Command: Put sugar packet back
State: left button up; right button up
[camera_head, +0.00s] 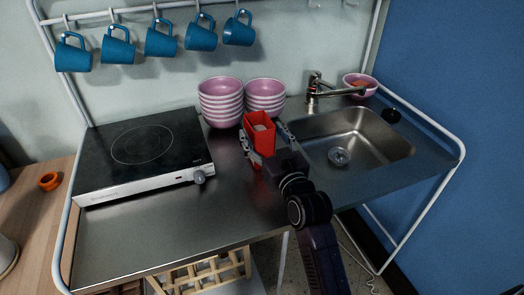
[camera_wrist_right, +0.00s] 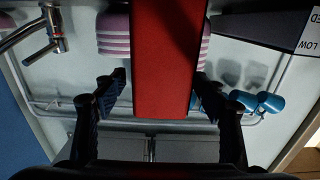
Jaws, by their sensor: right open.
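A red upright box (camera_head: 258,135), open at the top with something pale inside, stands on the steel counter in front of the pink bowls. I cannot tell whether it is the sugar packet itself or a holder for it. My right gripper (camera_head: 265,142) is open, with one finger on each side of the red box. In the right wrist view the red box (camera_wrist_right: 165,60) fills the middle, between my spread fingers (camera_wrist_right: 165,98), with gaps on both sides. The box's lower part is partly hidden by my gripper in the head view. My left gripper is not in view.
Two stacks of pink bowls (camera_head: 221,103) stand close behind the box. A black hotplate (camera_head: 140,147) is to the left, a sink (camera_head: 350,140) with a tap (camera_head: 316,92) to the right. Blue mugs (camera_head: 161,40) hang above. The front left counter (camera_head: 160,230) is clear.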

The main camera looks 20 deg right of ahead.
aim_at(254, 121)
jog(key=shift+w, duration=1.1)
jog(key=shift+w+a+f+p, duration=0.1)
jog(key=shift+w+p, duration=0.25)
jog(key=shift+w, duration=1.05)
jog(key=shift+w+a+f+p, duration=0.1)
jog(key=shift+w+p, duration=0.25)
jog(key=shift+w, duration=1)
jog(key=shift+c, duration=0.3)
jog(key=c, duration=1.7)
grip_shut()
jog(key=shift+r, duration=0.15)
notch_tip(254, 121, up, 20)
